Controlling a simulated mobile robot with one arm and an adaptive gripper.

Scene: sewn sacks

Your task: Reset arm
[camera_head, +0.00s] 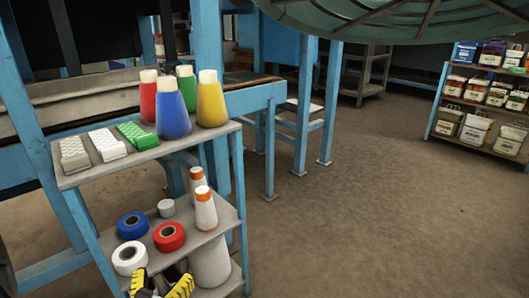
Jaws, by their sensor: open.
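My gripper (163,279) shows at the bottom edge left of centre, with two yellow and black fingers spread apart. It is open, and I see nothing held between the fingers. It appears in front of the lower shelf (217,238) of a small blue-framed rack, close to the white tape roll (129,260) in the picture. The rest of the gripper and the arm are cut off by the frame's lower edge.
The lower shelf holds blue (133,226) and red (168,237) tape rolls and white cones. A shelf of tubs (480,105) stands far right. The brown floor (370,200) between is clear.

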